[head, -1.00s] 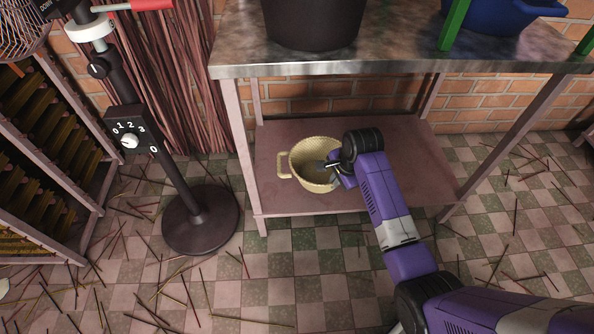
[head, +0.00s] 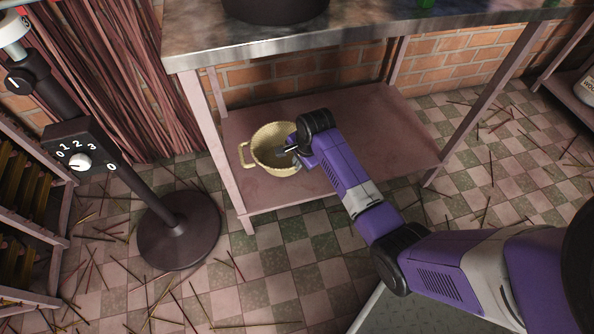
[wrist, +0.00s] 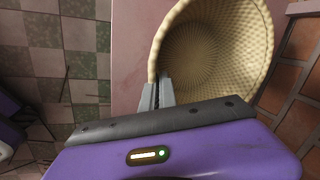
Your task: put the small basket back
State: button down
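The small basket (head: 262,157) is cream-coloured, woven and round, with a loop handle on its left side. It sits upright on, or just above, the lower shelf (head: 375,135) of a metal-topped table; I cannot tell whether it touches. My gripper (head: 292,152) is at the basket's right rim. In the wrist view the two grey fingers (wrist: 157,93) close around the rim of the basket (wrist: 215,50), one on each side of its wall. The basket's inside shows and looks empty. My wrist hides part of its right side in the head view.
The tabletop (head: 350,25) overhangs the shelf, with a dark pot (head: 275,8) on it. Table legs (head: 212,140) stand at the shelf corners. A stand with a numbered dial (head: 80,160) and round base (head: 178,232) is at left. Sticks litter the floor. The shelf's right half is clear.

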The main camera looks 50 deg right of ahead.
jog(key=shift+f+b, duration=0.55)
jog(key=shift+f, duration=1.1)
jog(key=shift+f, duration=0.1)
jog(key=c, duration=1.7)
grip_release()
jog(key=p+v, duration=0.6)
jog(key=v, duration=0.6)
